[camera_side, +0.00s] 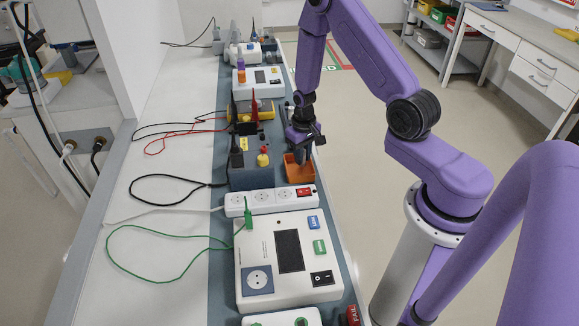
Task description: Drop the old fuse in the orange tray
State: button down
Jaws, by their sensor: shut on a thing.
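The orange tray (300,177) sits on the blue-grey strip of the bench, near its right edge, beside a dark grey box. My gripper (302,158) points down over the tray, with its fingertips at or just above the tray's opening. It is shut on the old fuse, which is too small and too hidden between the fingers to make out. I cannot tell whether the fingertips touch the tray.
A white power strip (262,199) lies in front, then a white tester (287,262) with a green lead. A yellow meter (252,110) stands behind. Bare floor lies to the right.

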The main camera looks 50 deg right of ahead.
jog(key=c, duration=0.9)
grip_release()
jog(key=shift+r, duration=0.1)
notch_tip(320, 180, up, 17)
jog(key=shift+r, duration=0.1)
